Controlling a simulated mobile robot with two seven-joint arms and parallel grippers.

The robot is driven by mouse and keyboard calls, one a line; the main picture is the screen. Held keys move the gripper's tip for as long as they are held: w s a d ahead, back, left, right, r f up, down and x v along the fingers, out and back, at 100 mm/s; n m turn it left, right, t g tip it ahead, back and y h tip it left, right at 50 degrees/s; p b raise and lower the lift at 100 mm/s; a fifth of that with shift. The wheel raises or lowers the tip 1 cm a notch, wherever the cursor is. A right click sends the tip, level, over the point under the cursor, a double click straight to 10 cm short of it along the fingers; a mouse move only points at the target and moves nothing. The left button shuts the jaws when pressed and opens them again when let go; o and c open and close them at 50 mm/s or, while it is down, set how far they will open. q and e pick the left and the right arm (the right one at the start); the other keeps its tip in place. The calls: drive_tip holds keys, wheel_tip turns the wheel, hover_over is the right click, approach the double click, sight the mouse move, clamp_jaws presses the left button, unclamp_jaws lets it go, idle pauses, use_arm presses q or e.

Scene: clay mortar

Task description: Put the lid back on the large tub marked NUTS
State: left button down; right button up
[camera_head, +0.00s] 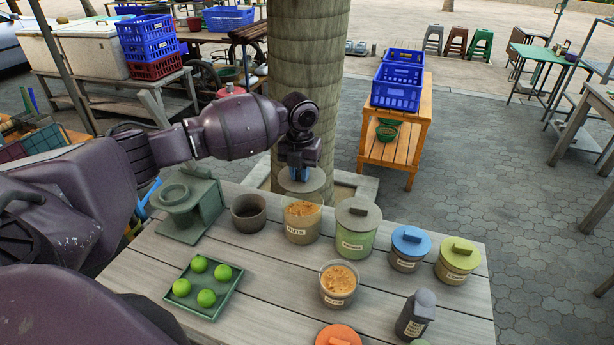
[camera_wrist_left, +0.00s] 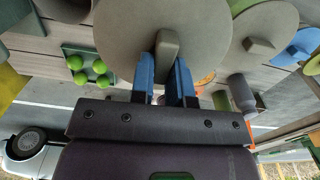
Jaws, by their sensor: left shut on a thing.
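My left gripper (camera_head: 300,172) is shut on the handle of a round grey-brown lid (camera_head: 312,185). In the left wrist view the blue fingers (camera_wrist_left: 164,68) sit on both sides of the handle, and the lid (camera_wrist_left: 205,35) fills the upper middle. The lid is over the large tub marked NUTS (camera_head: 302,226), a clear tub with orange-brown contents, at the back of the table. The lid looks slightly above the tub's rim; the exact gap is hard to tell. A smaller open tub marked NUTS (camera_head: 338,287) stands nearer. My right gripper is not in view.
A green tub with a grey lid (camera_head: 357,230) stands close right of the large tub, and a dark open bowl (camera_head: 249,213) close left. Blue-lidded (camera_head: 408,250) and yellow-lidded (camera_head: 458,262) tubs stand farther right. A green tray of limes (camera_head: 228,299) lies front left. A trunk (camera_head: 308,90) rises behind.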

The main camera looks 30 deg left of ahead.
sight(300, 186)
use_arm(q)
drive_tip(key=shift+s+m, duration=0.1)
drive_tip(key=shift+m, duration=0.2)
drive_tip(key=shift+f+b, duration=0.9)
drive_tip(key=shift+f, duration=0.35)
wheel_tip(300, 186, down, 2)
drive_tip(key=shift+b, duration=0.7)
drive_tip(key=shift+f, duration=1)
drive_tip(key=shift+r, duration=0.1)
drive_tip(key=shift+f, duration=0.2)
idle(0.5)
drive_tip(key=shift+p, duration=0.35)
idle(0.5)
